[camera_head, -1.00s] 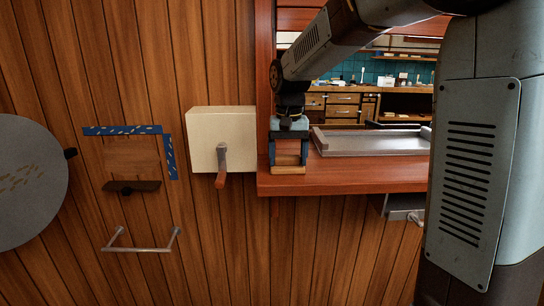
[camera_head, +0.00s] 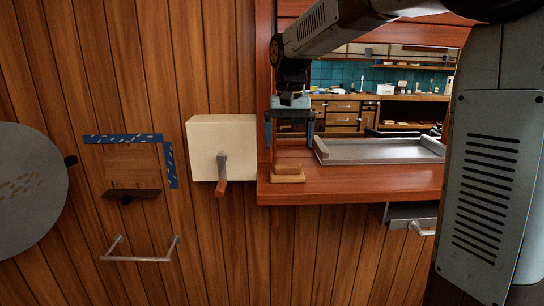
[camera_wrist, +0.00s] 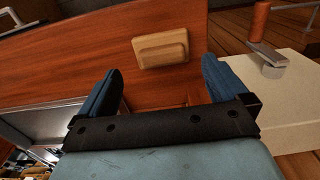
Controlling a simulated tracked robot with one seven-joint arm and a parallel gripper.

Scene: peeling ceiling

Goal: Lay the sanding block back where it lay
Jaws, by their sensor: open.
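The sanding block (camera_head: 287,174) is a light wooden block with a stepped top. It lies on the red-brown wooden ledge (camera_head: 360,184), near the ledge's front left corner. My gripper (camera_head: 289,140) is open and empty above and slightly behind the block, with its two blue fingers pointing down. In the wrist view the block (camera_wrist: 160,49) lies flat on the wood, beyond the fingertips of my gripper (camera_wrist: 160,82) and apart from them.
A grey metal tray (camera_head: 380,151) lies on the ledge to the right. A cream box with a crank handle (camera_head: 222,148) is on the plank wall left of the ledge. A wooden piece framed by blue tape (camera_head: 131,165) and a metal bar (camera_head: 140,258) are farther left.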

